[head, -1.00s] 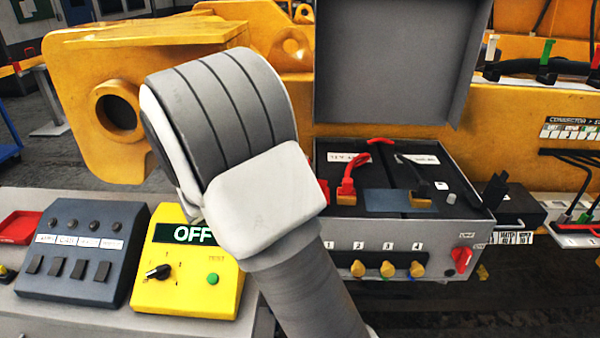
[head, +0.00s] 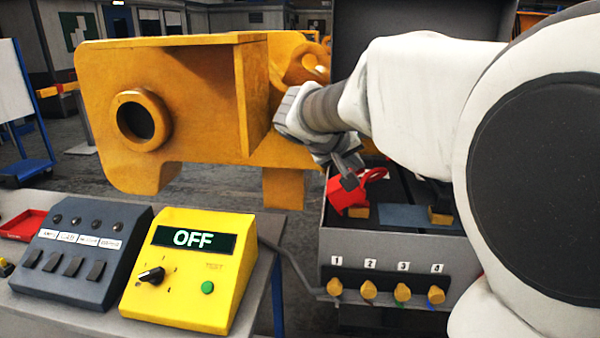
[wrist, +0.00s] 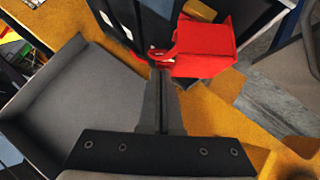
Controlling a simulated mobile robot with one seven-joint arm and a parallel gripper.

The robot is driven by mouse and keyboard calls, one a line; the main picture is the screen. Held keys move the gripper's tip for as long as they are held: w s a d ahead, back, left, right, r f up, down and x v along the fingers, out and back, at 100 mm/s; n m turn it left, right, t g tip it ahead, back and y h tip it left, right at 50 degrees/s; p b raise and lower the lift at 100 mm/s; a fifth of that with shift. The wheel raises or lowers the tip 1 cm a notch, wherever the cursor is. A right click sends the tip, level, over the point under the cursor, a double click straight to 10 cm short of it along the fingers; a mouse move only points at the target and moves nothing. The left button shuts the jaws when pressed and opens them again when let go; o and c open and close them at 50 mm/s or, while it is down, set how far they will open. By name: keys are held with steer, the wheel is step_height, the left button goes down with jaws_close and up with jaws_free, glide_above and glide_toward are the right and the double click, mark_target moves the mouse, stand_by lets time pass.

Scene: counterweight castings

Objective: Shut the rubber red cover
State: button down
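The red cover (head: 343,193) is a boxy red piece at the left of the open grey battery box (head: 390,243). It also shows in the wrist view (wrist: 205,50), with a red loop beside it. My gripper (head: 350,181) is over the left of the box, right at the cover. In the wrist view my gripper (wrist: 161,75) has its two dark fingers together, tips next to the red loop. I cannot tell whether the tips touch it. The cover's hinge and what lies under it are hidden.
The box's grey lid (head: 410,20) stands upright behind it. Numbered yellow knobs (head: 369,290) line the box front. To the left are a yellow tester (head: 190,275) reading OFF and a dark switch panel (head: 80,255). A large yellow casting (head: 200,110) stands behind.

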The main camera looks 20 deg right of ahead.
steer(key=d+y, duration=0.1)
steer(key=s+d+f+m+b, duration=0.1)
steer(key=d+t+y, duration=0.1)
steer(key=shift+s+d+f+m+y, duration=0.2)
steer(key=shift+s+d+m+y, duration=0.05)
steer(key=shift+d+m+y, duration=0.05)
steer(key=shift+s+d+f+b, duration=0.25)
steer(key=shift+d+f+b, duration=0.25)
steer(key=shift+d+b, duration=0.1)
steer(key=shift+s+d+f+b, duration=0.25)
steer(key=shift+d+f+b, duration=0.25)
steer(key=shift+d, duration=0.1)
